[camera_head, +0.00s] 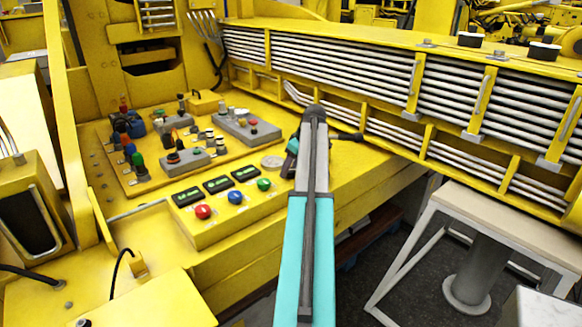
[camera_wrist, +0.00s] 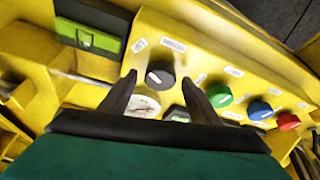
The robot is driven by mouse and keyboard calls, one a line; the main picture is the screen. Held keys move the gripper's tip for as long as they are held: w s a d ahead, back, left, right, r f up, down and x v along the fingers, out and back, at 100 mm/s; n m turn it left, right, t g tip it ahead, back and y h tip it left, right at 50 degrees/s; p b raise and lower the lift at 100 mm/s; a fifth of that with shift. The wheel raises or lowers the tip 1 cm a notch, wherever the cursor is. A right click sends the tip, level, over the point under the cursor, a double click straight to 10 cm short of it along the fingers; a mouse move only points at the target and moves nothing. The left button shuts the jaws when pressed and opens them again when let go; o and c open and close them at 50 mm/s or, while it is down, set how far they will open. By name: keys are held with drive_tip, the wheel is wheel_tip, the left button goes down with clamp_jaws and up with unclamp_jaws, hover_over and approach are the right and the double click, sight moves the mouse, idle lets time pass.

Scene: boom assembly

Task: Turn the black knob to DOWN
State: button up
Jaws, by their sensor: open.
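The black knob (camera_wrist: 160,74) shows in the wrist view on a yellow panel, with a small light pointer mark on its face. My gripper (camera_wrist: 162,80) is open, with one dark finger on each side of the knob in the picture. I cannot tell whether the fingers touch it. White labels sit on the panel near the knob, but their text is too small to read. In the head view my arm reaches over the yellow panel, and it hides the black knob and most of my gripper (camera_head: 291,146).
Green (camera_wrist: 219,95), blue (camera_wrist: 260,110) and red (camera_wrist: 288,121) buttons sit to the right of the knob in the wrist view. A green-screened box (camera_wrist: 88,38) is at the upper left. In the head view, a yellow beam with grey pipes (camera_head: 330,75) runs close behind my arm.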

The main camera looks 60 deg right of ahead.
drive_tip(key=c, duration=1.1)
drive_tip(key=shift+o, duration=0.2)
drive_tip(key=shift+w+a+m, duration=0.1)
drive_tip(key=shift+m, duration=0.3)
drive_tip(key=shift+a+m+h+b, duration=0.1)
drive_tip(key=shift+m+h+b, duration=0.35)
drive_tip(key=shift+m, duration=0.35)
drive_tip(key=m, duration=0.2)
drive_tip(key=m+h, duration=0.1)
drive_tip(key=m, duration=0.1)
drive_tip(key=shift+a+g+h, duration=0.1)
drive_tip(key=shift+g+h, duration=0.15)
drive_tip(key=shift+g, duration=0.15)
drive_tip(key=shift+w+a+m+g+h, duration=0.1)
drive_tip(key=shift+m+g+h, duration=0.3)
drive_tip(key=shift+m, duration=1)
drive_tip(key=shift+w+m+g+h, duration=0.1)
drive_tip(key=shift+m+g+h, duration=0.3)
drive_tip(key=shift+m, duration=1)
